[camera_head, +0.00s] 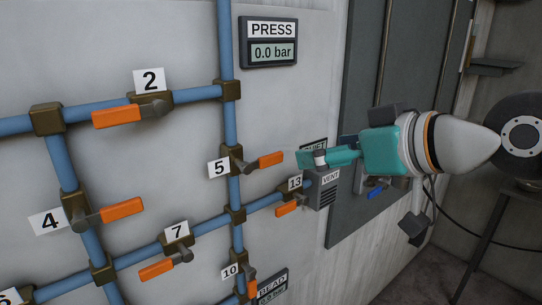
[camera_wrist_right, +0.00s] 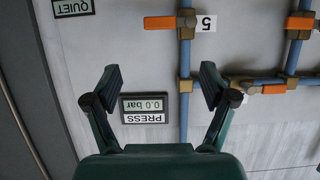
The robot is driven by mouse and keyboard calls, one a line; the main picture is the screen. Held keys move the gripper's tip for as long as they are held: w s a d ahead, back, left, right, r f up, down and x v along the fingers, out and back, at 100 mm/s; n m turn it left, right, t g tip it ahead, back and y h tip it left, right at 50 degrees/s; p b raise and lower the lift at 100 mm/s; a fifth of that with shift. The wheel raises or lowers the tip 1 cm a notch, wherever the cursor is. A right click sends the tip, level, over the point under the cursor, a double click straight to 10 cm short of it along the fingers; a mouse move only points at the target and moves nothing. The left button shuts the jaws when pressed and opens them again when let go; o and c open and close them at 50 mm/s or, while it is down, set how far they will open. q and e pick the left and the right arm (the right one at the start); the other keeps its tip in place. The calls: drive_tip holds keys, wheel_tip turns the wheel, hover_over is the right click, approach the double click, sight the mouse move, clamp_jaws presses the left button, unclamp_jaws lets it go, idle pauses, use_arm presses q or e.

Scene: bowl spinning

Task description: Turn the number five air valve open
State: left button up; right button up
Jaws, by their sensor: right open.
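The number five valve (camera_head: 238,158) sits on a vertical blue pipe, beside a white tag marked 5 (camera_head: 218,168). Its orange handle (camera_head: 271,160) points right, across the pipe. My right gripper (camera_head: 303,158) is to the right of the handle, apart from it. In the right wrist view, which is upside down, the right gripper (camera_wrist_right: 158,78) is open and empty. The orange handle (camera_wrist_right: 160,22) and the 5 tag (camera_wrist_right: 205,23) lie beyond its fingertips there. My left gripper is in neither view.
Other orange-handled valves, such as 2 (camera_head: 117,116), 4 (camera_head: 121,209), 7 (camera_head: 156,270) and 13 (camera_head: 287,209), stand out from the panel. The PRESS display (camera_head: 268,42) reads 0.0 bar. A VENT box (camera_head: 326,190) is below my right gripper. A dark wheel (camera_head: 500,135) is at the right.

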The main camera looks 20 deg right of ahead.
sight(273, 155)
drive_tip(key=p+x, duration=0.2)
drive_tip(key=x, duration=1.3)
drive_tip(key=shift+f, duration=0.1)
clamp_jaws()
